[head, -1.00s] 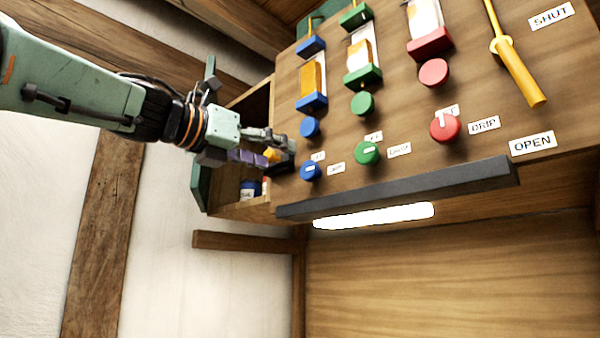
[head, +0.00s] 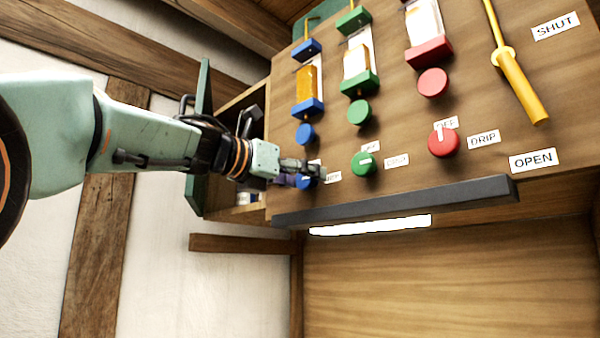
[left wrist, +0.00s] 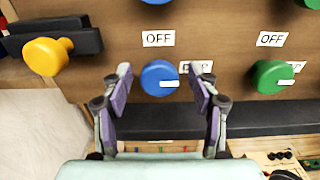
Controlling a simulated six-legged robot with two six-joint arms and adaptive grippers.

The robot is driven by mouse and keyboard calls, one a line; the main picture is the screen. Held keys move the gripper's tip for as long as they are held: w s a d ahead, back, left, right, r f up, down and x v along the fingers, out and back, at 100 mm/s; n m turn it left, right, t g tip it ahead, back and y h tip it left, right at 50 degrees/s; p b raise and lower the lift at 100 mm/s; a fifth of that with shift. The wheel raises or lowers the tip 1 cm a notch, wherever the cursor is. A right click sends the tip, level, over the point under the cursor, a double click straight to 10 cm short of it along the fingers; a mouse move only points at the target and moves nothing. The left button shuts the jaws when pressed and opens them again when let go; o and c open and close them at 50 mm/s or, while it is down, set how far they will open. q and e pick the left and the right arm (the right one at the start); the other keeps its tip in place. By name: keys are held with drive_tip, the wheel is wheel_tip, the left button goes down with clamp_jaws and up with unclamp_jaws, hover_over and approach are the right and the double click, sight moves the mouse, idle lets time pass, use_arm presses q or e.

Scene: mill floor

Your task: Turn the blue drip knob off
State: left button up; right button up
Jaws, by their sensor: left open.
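The blue drip knob (left wrist: 160,77) is a round knob on the wooden panel, centred in the left wrist view. Its white pointer mark points right, towards a DRIP label (left wrist: 196,67) partly hidden by a finger. An OFF label (left wrist: 158,38) sits above the knob. My left gripper (left wrist: 161,78) is open, one finger to each side of the knob in the picture, with gaps showing. I cannot tell whether the tips reach past its face. In the head view the gripper (head: 312,172) covers much of the blue drip knob (head: 306,184). My right gripper is not in view.
A green knob (head: 363,164) and a red knob (head: 443,141) stand to the right. Another blue knob (head: 305,134) is above. A dark bar (head: 400,200) runs below the knobs. A yellow knob (left wrist: 47,57) is left in the wrist view.

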use_arm(q)
drive_tip(key=shift+a, duration=0.25)
drive_tip(key=shift+c, duration=0.3)
drive_tip(key=shift+s, duration=0.15)
drive_tip(key=shift+c, duration=0.8)
drive_tip(key=shift+d, duration=0.15)
drive_tip(key=c, duration=0.9)
